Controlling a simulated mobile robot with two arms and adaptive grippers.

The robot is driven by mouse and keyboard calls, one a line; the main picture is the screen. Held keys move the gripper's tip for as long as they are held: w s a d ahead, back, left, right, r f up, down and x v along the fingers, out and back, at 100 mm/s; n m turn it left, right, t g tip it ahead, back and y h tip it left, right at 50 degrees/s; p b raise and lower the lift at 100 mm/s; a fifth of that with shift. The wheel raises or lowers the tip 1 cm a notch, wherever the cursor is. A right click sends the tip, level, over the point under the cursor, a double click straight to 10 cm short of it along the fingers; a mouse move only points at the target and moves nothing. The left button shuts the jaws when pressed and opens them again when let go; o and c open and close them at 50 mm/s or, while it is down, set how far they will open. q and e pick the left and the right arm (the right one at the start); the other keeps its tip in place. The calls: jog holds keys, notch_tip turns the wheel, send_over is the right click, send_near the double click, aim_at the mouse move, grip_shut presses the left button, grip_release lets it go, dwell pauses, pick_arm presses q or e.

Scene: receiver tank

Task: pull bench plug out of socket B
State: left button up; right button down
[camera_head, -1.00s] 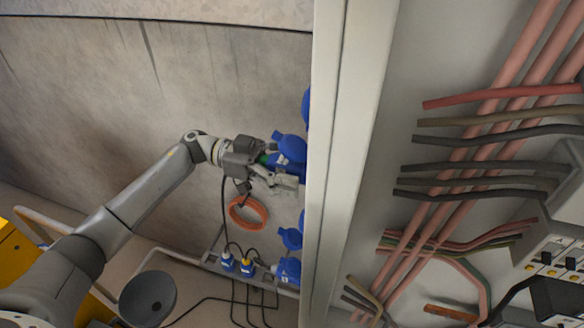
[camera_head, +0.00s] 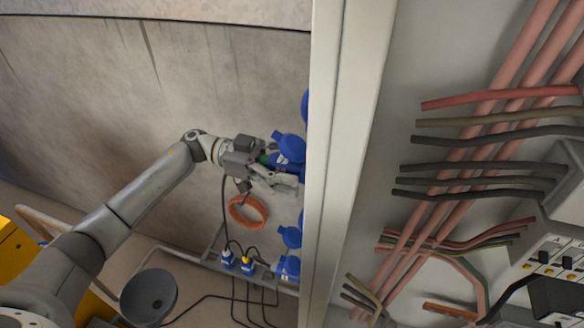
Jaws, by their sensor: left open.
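My left gripper (camera_head: 280,180) is open at a blue socket (camera_head: 291,147) on the side of the tall panel. Between its fingers and the wrist I see a green-ended part (camera_head: 263,159), likely the bench plug, with a dark cable hanging below it. The fingers lie around or beside this plug; I cannot tell if they touch it. Socket letters are too small to read. More blue sockets (camera_head: 290,237) sit lower along the same panel edge. My right gripper does not show.
The light panel edge (camera_head: 337,160) stands just right of the gripper, with cables and breakers beyond it. An orange ring (camera_head: 247,211) hangs below. A grey bowl-like disc (camera_head: 149,297) is at lower left.

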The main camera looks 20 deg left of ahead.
aim_at(260, 160)
pick_arm(q)
jog(key=shift+p, duration=0.3)
jog(key=shift+c, duration=0.2)
jog(key=c, duration=1.4)
jog(key=shift+o, duration=0.2)
jog(key=shift+a, duration=0.1)
jog(key=shift+w+a, duration=0.1)
jog(key=shift+a, duration=0.05)
jog(key=shift+a, duration=1.55)
jog(key=shift+a, duration=0.15)
jog(key=shift+a+b, duration=0.4)
jog(key=shift+a, duration=0.55)
jog(key=shift+a, duration=0.1)
